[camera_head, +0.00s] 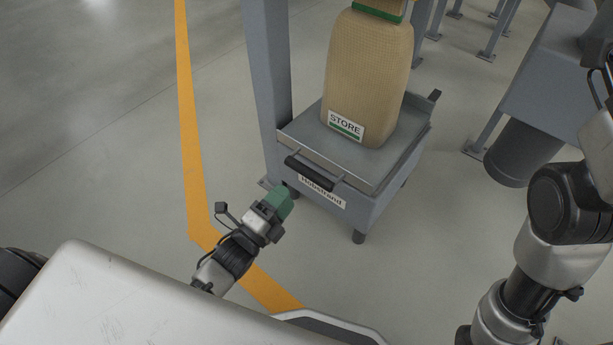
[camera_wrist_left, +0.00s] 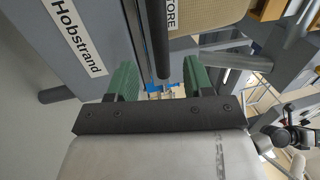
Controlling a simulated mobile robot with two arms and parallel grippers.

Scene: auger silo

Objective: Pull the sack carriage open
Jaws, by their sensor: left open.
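The sack carriage (camera_head: 377,207) is a low grey platform on short feet, with a front label reading "Hobstrand". A black bar handle (camera_head: 310,174) runs along its front edge. A tan sack (camera_head: 368,75) labelled STORE stands upright on it. My left gripper (camera_head: 284,200), with green fingers, is just in front of and below the handle. In the left wrist view my left gripper (camera_wrist_left: 160,78) is open, and the dark handle (camera_wrist_left: 157,40) lies ahead, in line with the gap between the fingers. Contact cannot be told. My right gripper is out of view.
A grey upright post (camera_head: 268,75) stands at the carriage's left. A grey machine with a dark cylinder (camera_head: 522,160) stands at the right. An orange floor line (camera_head: 190,130) runs left of the carriage. The floor in front of the carriage is mostly clear, apart from my own arm and body.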

